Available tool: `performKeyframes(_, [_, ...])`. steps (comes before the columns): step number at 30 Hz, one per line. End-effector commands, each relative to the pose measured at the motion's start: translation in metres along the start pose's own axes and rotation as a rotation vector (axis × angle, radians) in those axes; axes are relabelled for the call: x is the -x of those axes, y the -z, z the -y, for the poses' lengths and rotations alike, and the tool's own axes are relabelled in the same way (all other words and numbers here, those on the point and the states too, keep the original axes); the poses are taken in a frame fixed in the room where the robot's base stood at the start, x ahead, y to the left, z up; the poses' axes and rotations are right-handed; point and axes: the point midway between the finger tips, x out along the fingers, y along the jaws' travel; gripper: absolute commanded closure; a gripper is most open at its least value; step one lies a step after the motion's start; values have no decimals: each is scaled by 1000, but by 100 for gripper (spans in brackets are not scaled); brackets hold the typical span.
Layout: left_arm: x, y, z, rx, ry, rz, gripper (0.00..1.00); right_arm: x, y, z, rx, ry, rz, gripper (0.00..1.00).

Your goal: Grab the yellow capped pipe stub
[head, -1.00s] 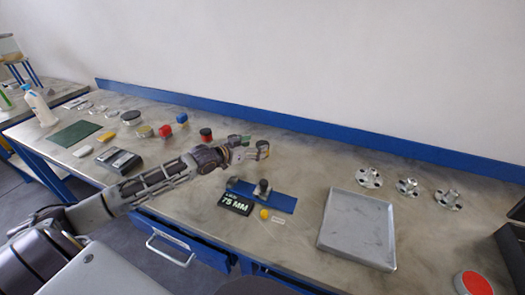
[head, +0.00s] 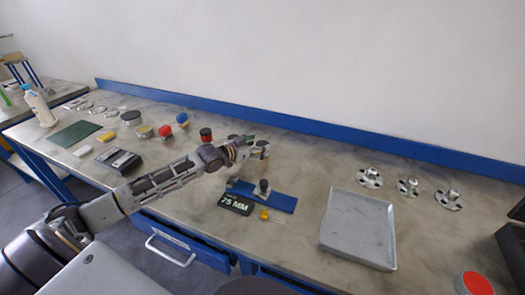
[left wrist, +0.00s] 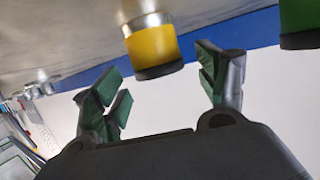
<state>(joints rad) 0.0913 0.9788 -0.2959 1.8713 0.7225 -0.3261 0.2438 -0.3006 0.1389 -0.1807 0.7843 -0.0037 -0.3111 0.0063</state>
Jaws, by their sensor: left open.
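In the left wrist view the yellow capped pipe stub (left wrist: 152,45) is at the top centre, a short yellow cylinder with a dark cap and a metal part at its other end. My left gripper (left wrist: 160,78) is open, its green-padded fingers on either side of the stub in the picture, with no visible contact. In the head view my left gripper (head: 258,149) is low over the back of the bench, and the yellow stub is hidden there behind it. A green stub (left wrist: 300,22) stands beside the yellow one. My right gripper is out of view.
A red, black-capped stub (head: 206,135) stands left of the gripper. A blue mat (head: 281,203) with a dark fitting and a 75 MM display (head: 236,204) lie in front. A grey tray (head: 357,229) and several metal flanges (head: 370,179) are to the right.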

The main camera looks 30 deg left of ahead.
Motion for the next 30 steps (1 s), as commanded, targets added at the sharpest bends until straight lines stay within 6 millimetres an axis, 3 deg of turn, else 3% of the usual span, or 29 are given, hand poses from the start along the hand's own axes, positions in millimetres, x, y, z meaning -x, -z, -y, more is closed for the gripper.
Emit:
performKeyframes(13, [-25,-1,0,2,0,0,26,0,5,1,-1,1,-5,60])
performKeyframes(30, [-27,-1,0,1,0,1,26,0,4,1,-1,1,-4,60])
